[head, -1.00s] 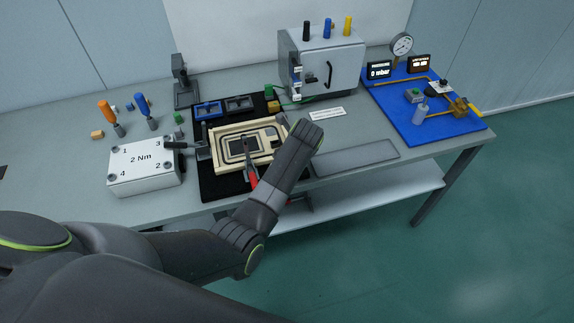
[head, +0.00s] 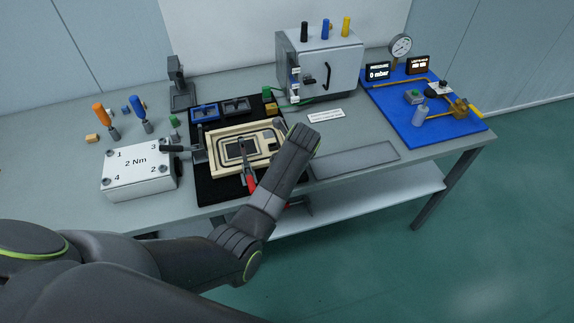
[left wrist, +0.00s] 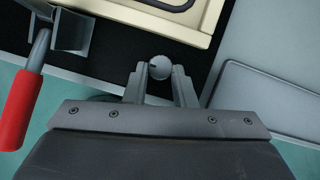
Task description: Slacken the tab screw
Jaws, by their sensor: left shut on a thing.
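My left gripper (left wrist: 160,84) is shut on a small round grey head, which I take as the tab screw (left wrist: 160,67). It sits over the black mat, just off the near edge of the tan frame fixture (left wrist: 185,30). In the head view the fixture (head: 215,158) lies on the bench, with my left forearm reaching over its right side. My forearm hides the fingers and the screw there. My right gripper is in neither view.
A red-handled clamp (left wrist: 20,110) stands left of my fingers; its handle also shows in the head view (head: 250,184). A white 2 Nm block (head: 135,182) is left of the fixture. A grey cabinet (head: 345,60) stands behind, and a blue panel (head: 390,115) lies at the right.

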